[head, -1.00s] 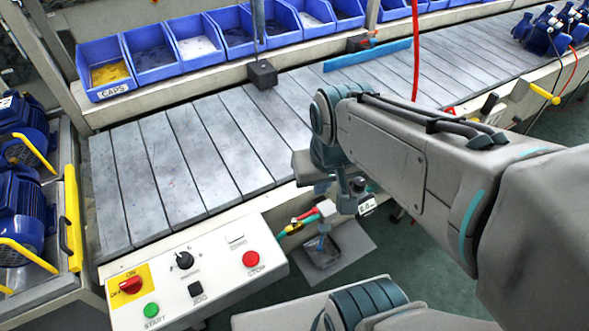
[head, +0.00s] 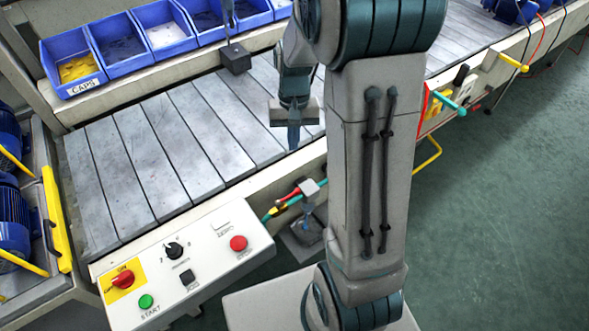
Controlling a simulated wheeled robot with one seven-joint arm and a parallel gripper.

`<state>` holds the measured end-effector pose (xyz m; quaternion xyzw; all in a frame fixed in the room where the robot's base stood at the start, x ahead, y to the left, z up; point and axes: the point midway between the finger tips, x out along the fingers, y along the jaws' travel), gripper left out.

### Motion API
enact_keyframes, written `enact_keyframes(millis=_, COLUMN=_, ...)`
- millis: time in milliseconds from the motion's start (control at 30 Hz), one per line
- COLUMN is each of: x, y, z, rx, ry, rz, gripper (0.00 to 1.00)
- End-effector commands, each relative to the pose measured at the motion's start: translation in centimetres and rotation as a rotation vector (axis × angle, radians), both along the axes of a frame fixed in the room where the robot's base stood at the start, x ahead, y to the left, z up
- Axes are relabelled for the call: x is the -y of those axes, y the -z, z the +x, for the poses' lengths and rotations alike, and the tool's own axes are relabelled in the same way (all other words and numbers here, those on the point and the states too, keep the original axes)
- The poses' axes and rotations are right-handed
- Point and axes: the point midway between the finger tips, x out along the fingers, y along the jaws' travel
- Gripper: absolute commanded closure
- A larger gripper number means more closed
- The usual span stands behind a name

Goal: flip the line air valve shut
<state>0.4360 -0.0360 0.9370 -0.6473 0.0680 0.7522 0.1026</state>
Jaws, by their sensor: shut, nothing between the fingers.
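A small fitting with a grey block (head: 309,187), a red piece (head: 291,197) and yellow-and-teal parts (head: 271,212) is on the front side of the line, beside the control panel. It may be the line air valve; I see no readable label. A teal handle (head: 449,103) and a yellow-tipped handle (head: 513,61) stick out from the line's front farther right. I cannot tell which is the air valve. My gripper (head: 293,140) is shut and empty, pointing down over the belt's near edge, apart from the fitting in the picture.
The control panel (head: 205,262) with a red knob and buttons is at the lower left. Blue bins (head: 70,63) line the back, and a dark block (head: 235,58) hangs over the slatted belt (head: 170,155). Open green floor (head: 500,220) lies at right.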

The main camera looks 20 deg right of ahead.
Motion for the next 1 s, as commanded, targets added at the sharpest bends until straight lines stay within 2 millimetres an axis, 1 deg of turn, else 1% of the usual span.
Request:
enact_keyframes(millis=33, x=0.3, y=1.0, z=0.6, rx=-0.027, ry=0.013, rz=0.002, gripper=1.0)
enact_keyframes(millis=200, x=1.2, y=3.9, z=2.1, rx=-0.09, ry=0.048, rz=0.007, gripper=1.0)
enact_keyframes(millis=300, x=1.6, y=5.3, z=2.6, rx=-0.118, ry=0.063, rz=0.01, gripper=1.0)
enact_keyframes(millis=400, x=1.9, y=6.3, z=3.0, rx=-0.137, ry=0.073, rz=0.011, gripper=1.0)
enact_keyframes(millis=533, x=2.1, y=7.0, z=3.2, rx=-0.148, ry=0.08, rz=0.012, gripper=1.0)
enact_keyframes(millis=900, x=2.1, y=7.1, z=3.2, rx=-0.15, ry=0.081, rz=0.012, gripper=1.0)
enact_keyframes(millis=1000, x=2.0, y=7.6, z=3.0, rx=-0.151, ry=0.081, rz=0.013, gripper=1.0)
